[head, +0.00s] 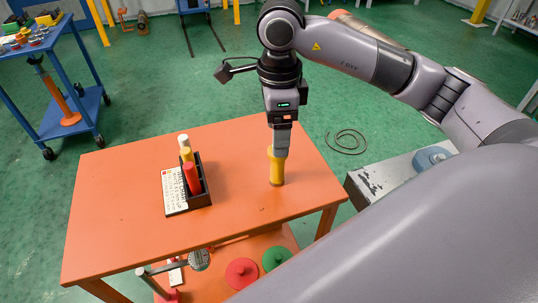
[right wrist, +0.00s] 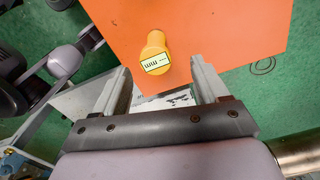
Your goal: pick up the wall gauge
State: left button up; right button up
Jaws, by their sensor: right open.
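The wall gauge, which I take to be the yellow cylinder (head: 276,170) with a label reading "mm" on its top, stands upright on the orange table (head: 240,215), right of the rack. My right gripper (head: 281,150) points down at the gauge's upper part and partly covers it in the head view. In the right wrist view the open fingers (right wrist: 160,66) are spread, and the gauge (right wrist: 153,42) shows just beyond and between their tips, with nothing held. Whether a finger touches it I cannot tell. My left gripper is not in view.
A black rack (head: 206,190) holding a white, a yellow and a red cylinder stands on the table, with a white sign (head: 173,190) beside it. A lower shelf carries a red disc (head: 241,273) and a green disc (head: 275,259). The table's front and left are clear.

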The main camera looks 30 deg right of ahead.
aim_at(277, 166)
jog(key=f, duration=0.7)
jog(key=shift+s+a, duration=0.15)
jog(key=shift+s, duration=0.15)
jog(key=shift+r, duration=0.1)
jog(key=c, duration=1.2)
